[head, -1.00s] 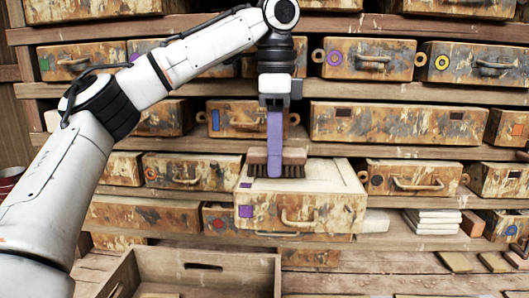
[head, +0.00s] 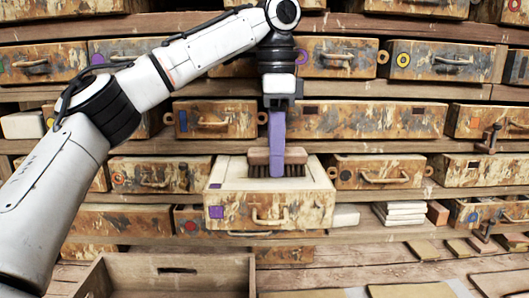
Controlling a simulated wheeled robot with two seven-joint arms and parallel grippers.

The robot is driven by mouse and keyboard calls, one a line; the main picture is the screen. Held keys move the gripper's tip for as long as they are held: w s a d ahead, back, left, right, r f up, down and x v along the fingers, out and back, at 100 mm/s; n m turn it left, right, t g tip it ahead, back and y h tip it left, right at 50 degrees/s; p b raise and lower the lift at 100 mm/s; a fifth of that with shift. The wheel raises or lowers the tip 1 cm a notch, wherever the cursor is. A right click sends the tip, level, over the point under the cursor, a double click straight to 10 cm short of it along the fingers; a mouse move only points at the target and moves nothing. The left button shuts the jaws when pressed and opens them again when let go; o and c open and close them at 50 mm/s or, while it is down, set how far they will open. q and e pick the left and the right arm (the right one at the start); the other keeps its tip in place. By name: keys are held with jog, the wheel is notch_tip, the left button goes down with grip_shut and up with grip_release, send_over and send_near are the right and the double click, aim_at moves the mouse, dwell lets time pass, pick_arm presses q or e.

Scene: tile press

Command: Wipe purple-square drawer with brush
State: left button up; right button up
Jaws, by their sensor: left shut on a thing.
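The purple-square drawer (head: 238,212) sticks out from the lower shelf at mid-picture. It has a cream top, a stained front with a handle and a purple square (head: 216,212) on the left of its front. My left gripper (head: 278,108) points down above it and is shut on the purple handle of the brush (head: 277,130). The brush's wooden head (head: 294,155) has dark bristles pointing down at the rear part of the drawer's top. They appear to touch the top. My right gripper is not in view.
Shelves with several other worn drawers fill the back. A wooden crate (head: 178,270) stands open in front, below the drawer. White tiles (head: 400,210) are stacked right of the drawer. Flat boards (head: 410,290) lie at the front right.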

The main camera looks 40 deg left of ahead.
aim_at(301, 149)
pick_arm(q)
jog(key=shift+w+d, duration=1.7)
jog(key=shift+d, duration=0.1)
jog(key=shift+f, duration=0.15)
